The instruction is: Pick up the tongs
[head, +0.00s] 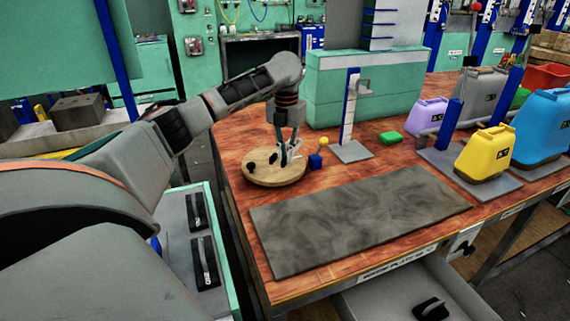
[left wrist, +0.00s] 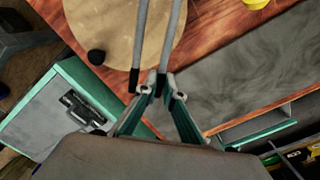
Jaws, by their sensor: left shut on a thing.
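My left gripper (head: 291,151) is over the right part of a round wooden board (head: 262,178) on the bench, pointing down. In the left wrist view its fingers (left wrist: 162,92) are closed together around the tongs (left wrist: 140,38), two thin grey arms with black ends. The arms run from the fingers out over the round board (left wrist: 112,28) and leave the top of that view. In the head view the tongs are small and partly hidden by the fingers. I cannot tell whether they still touch the board. My right gripper is not in view.
A grey mat (head: 355,220) lies in front. Yellow (head: 484,153) and blue (head: 541,130) jugs are at right.

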